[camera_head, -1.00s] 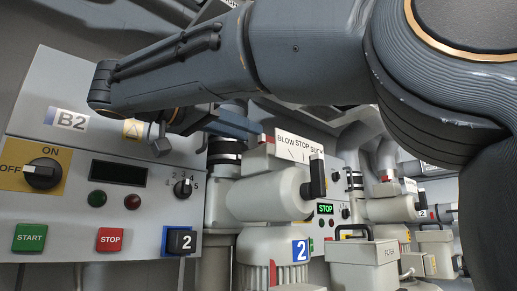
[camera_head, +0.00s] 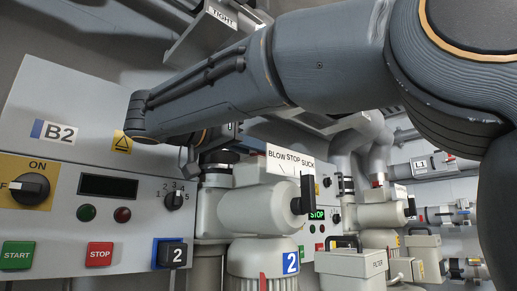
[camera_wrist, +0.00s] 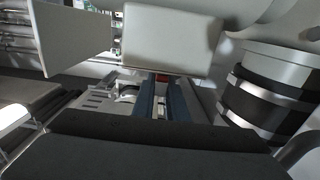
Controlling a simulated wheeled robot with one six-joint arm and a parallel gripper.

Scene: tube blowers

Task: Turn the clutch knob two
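A black knob marked 2 (camera_head: 171,254) sits on a blue plate at the lower right of the B2 panel in the head view. It stands beside the blower marked 2. My gripper's blue fingers show in the wrist view (camera_wrist: 162,98), with a narrow gap between them and nothing clearly held. Their tips point toward a pale block (camera_wrist: 170,38) of the blower, and I cannot tell whether they touch it. In the head view my wrist is above the panel's right part, and the fingers are mostly hidden. The knob is not identifiable in the wrist view.
The panel carries an ON/OFF switch (camera_head: 30,190), a selector dial (camera_head: 174,201), START (camera_head: 17,255) and STOP (camera_head: 100,255) buttons. The blower (camera_head: 255,208) with a black lever (camera_head: 306,195) and BLOW STOP SUCK sign (camera_head: 289,161) stands right. A dark-banded pipe (camera_wrist: 258,105) is close to my gripper.

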